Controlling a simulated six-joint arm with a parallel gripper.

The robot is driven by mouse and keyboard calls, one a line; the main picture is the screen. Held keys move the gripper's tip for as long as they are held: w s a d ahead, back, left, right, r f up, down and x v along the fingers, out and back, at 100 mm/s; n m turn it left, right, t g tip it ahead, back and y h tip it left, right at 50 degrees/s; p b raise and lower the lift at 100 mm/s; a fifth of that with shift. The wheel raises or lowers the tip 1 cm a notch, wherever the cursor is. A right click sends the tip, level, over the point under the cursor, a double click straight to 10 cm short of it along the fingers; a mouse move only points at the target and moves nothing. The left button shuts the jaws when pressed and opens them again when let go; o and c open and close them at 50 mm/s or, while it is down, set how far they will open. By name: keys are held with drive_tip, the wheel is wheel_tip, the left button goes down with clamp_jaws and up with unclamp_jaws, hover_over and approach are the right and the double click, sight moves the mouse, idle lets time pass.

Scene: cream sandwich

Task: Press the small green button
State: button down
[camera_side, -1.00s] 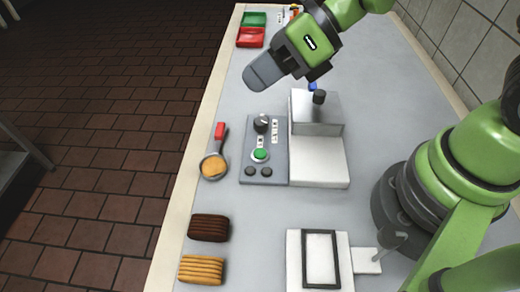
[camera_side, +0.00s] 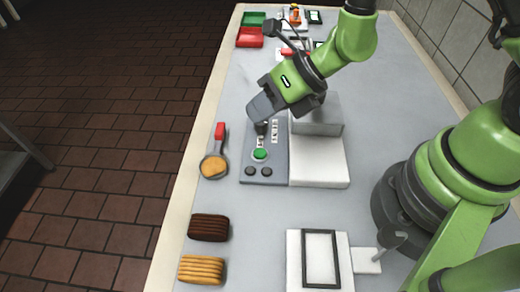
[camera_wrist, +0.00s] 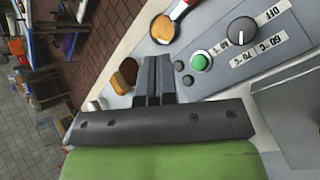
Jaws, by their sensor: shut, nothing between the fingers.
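The small green button (camera_side: 260,154) sits on the grey control panel (camera_side: 250,172), below a dark knob and above two small dark buttons. In the wrist view the green button (camera_wrist: 201,60) is just right of the fingertips, with the dark knob (camera_wrist: 241,32) further right. My gripper (camera_side: 258,112) is shut and empty, over the knob end of the panel, and partly hides the knob in the side view. Its fingers (camera_wrist: 153,65) point toward the panel in the wrist view. I see no contact with the button.
A white machine (camera_side: 320,165) with a grey block adjoins the panel. A red-handled scoop (camera_side: 214,165) lies to its left. Dark (camera_side: 209,227) and tan (camera_side: 202,269) biscuits and a framed white plate (camera_side: 291,262) are nearer. Red (camera_side: 250,37) and green trays stand far back.

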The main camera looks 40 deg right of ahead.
sight(261, 150)
drive_tip(key=shift+f, duration=3.25)
drive_tip(key=shift+f, duration=0.4)
drive_tip(key=shift+f, duration=0.45)
drive_tip(key=shift+r, duration=0.85)
drive_tip(key=shift+r, duration=2.55)
